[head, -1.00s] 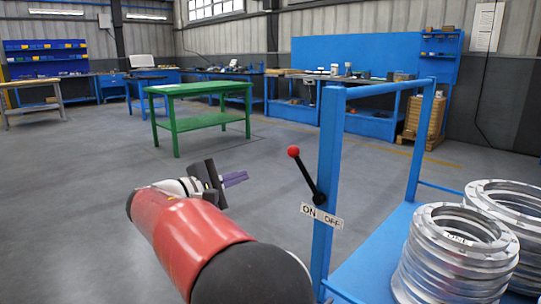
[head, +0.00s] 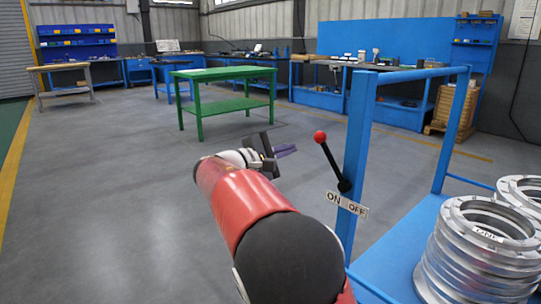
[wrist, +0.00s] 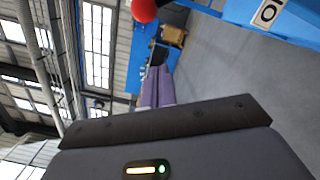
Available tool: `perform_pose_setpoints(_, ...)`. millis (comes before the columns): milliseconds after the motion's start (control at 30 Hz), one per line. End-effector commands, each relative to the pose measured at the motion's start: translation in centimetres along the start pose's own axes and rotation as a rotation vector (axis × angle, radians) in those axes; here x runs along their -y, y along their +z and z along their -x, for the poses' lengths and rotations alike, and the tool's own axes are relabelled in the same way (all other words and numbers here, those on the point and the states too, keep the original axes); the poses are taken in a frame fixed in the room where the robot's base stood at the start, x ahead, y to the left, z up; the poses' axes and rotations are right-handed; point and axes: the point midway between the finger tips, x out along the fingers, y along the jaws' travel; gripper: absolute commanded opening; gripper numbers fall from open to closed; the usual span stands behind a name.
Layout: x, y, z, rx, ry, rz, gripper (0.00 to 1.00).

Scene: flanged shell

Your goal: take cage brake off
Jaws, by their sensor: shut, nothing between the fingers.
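The brake lever (head: 332,163) is a black rod with a red ball knob (head: 320,137) on a post of the blue cage (head: 357,140). It leans up and to the left, over the ON side of the ON/OFF label (head: 347,204). My gripper (head: 290,150) is shut and empty, a little left of the knob in the picture and apart from it. In the wrist view the purple fingers (wrist: 158,88) are together, with the red knob (wrist: 144,10) at the top edge and part of the label (wrist: 268,14) at top right.
Metal flanged rings (head: 482,250) are stacked on the blue cage deck at right. A green table (head: 222,75) stands beyond my arm. Blue workbenches line the back wall. The grey floor at left is clear.

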Motion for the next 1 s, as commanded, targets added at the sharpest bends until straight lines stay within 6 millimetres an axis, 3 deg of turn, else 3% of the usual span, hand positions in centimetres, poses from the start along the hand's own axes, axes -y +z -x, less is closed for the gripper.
perform_pose_setpoints(67, 0.0, 0.1, -1.7, 0.003, -0.001, 0.000, 0.00)
perform_pose_setpoints(200, 0.0, 2.5, -1.9, 0.000, -0.002, -0.003, 0.00)
perform_pose_setpoints(333, 0.0, 3.5, -2.1, 0.000, 0.000, -0.002, 0.00)
perform_pose_setpoints(1000, -0.1, 4.3, -2.2, 0.000, -0.002, -0.037, 0.00)
